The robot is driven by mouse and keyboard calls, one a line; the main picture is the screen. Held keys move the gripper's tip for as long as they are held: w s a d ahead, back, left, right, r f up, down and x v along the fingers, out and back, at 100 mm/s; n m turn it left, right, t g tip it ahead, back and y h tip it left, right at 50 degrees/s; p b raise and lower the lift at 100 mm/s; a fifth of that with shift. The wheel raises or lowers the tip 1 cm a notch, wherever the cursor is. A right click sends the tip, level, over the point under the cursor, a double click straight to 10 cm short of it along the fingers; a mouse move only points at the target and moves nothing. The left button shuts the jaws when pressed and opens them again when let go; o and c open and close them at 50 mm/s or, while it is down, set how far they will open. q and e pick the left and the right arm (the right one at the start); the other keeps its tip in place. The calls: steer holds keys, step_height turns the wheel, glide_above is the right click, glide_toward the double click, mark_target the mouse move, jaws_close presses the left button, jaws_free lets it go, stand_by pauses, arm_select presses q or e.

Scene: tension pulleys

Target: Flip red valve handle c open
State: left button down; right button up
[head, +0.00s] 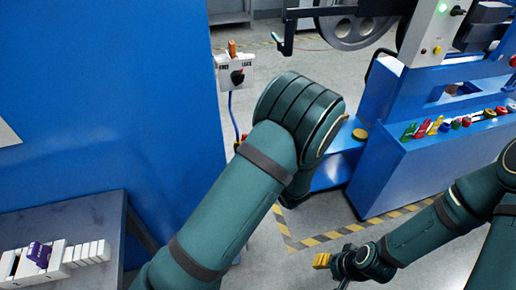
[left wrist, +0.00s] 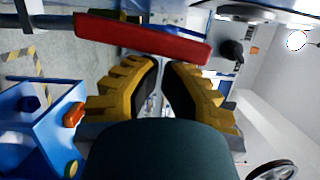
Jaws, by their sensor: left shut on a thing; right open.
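A long red handle (left wrist: 145,38) lies slightly slanted across the top of the left wrist view. The yellow-padded fingers of my left gripper (left wrist: 162,72) reach up to it, and the gripper is shut on it near its middle. No letter shows on the handle. In the head view my left gripper is hidden behind my own arm, and I cannot make out this handle there. My right gripper (head: 325,262) has yellow fingertips and hangs low over the floor at lower right. It is open and touches nothing that I can see.
A blue machine (head: 420,165) at right carries a row of small coloured levers and buttons (head: 437,125). A white switch box (head: 236,72) with a black knob is at the large blue panel (head: 110,100). A grey table (head: 75,215) with white blocks stands lower left. Striped tape (head: 345,232) marks open floor.

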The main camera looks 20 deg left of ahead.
arm_select(q)
steer(key=shift+s+a+r+n+b, duration=0.2)
steer(key=shift+a+n+b, duration=0.1)
steer(key=shift+n, duration=0.2)
steer(key=shift+d, duration=0.1)
stand_by(0.3)
steer(key=s+d, duration=0.4)
steer(key=d, duration=0.6)
steer(key=shift+s+d+b, duration=0.2)
steer(key=shift+d+b, duration=0.1)
steer(key=shift+f, duration=0.1)
